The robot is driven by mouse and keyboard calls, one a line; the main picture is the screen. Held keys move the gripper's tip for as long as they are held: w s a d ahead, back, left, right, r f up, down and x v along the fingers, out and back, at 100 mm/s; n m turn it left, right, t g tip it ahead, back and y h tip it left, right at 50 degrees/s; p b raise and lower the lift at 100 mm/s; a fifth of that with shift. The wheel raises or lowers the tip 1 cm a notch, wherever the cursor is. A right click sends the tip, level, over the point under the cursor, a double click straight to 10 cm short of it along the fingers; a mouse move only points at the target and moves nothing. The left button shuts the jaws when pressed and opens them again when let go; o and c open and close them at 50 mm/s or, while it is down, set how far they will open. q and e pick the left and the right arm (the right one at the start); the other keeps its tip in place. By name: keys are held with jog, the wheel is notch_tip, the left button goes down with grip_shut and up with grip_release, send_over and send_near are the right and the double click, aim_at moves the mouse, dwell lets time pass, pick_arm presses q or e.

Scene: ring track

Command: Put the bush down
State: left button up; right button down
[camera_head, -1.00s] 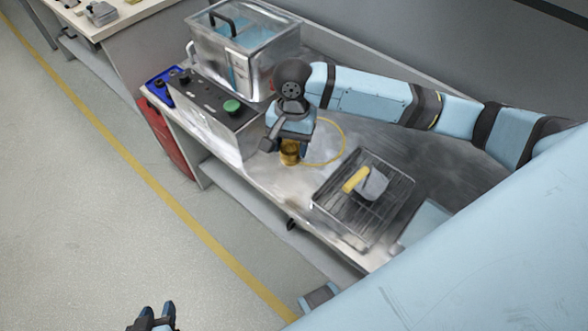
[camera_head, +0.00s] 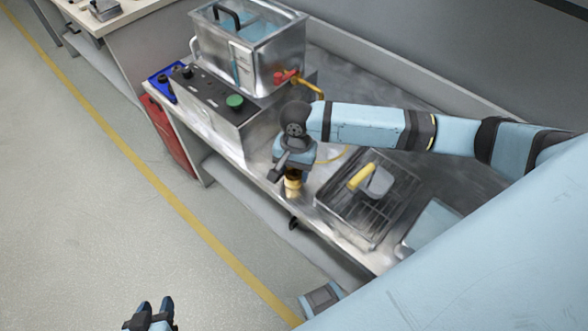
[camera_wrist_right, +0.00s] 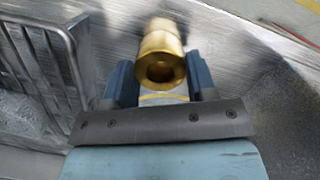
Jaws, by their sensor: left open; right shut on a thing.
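The bush (camera_head: 293,184) is a small brass-coloured cylinder with a hole through it, seen end-on in the right wrist view (camera_wrist_right: 161,66). My right gripper (camera_head: 291,172) is shut on it, over the near edge of the metal bench (camera_head: 228,172). The wrist view shows the bush between the two blue fingers (camera_wrist_right: 161,84). I cannot tell whether it touches the bench top. A yellow ring outline (camera_head: 342,155) lies on the bench, to the right of the bush and partly hidden by my right arm. My left gripper (camera_head: 154,308) is open and empty over the floor.
A wire rack (camera_head: 345,208) with a yellow-handled brush (camera_head: 374,181) is right of the bush. A control box with a green button (camera_head: 235,102) and a metal water tank (camera_head: 262,62) stand behind to the left. A blue tray (camera_head: 160,85) is at the bench's left end.

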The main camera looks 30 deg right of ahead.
pick_arm(q)
jog(key=shift+r, duration=0.1)
pick_arm(e)
jog(key=c, duration=0.5)
grip_release()
jog(key=shift+f, duration=0.1)
pick_arm(q)
jog(key=shift+s+f, duration=0.1)
jog(key=shift+f, duration=0.1)
pick_arm(e)
jog(key=shift+o, duration=0.3)
pick_arm(q)
jog(key=shift+f, duration=0.1)
jog(key=shift+a+r+p, duration=0.2)
jog(key=shift+r+p, duration=0.35)
jog(key=shift+p, duration=0.4)
pick_arm(e)
notch_tip(320, 180, up, 12)
jog(key=w+d, duration=0.1)
jog(key=shift+w, duration=0.15)
jog(key=shift+d, duration=0.1)
pick_arm(q)
jog(key=shift+r, duration=0.1)
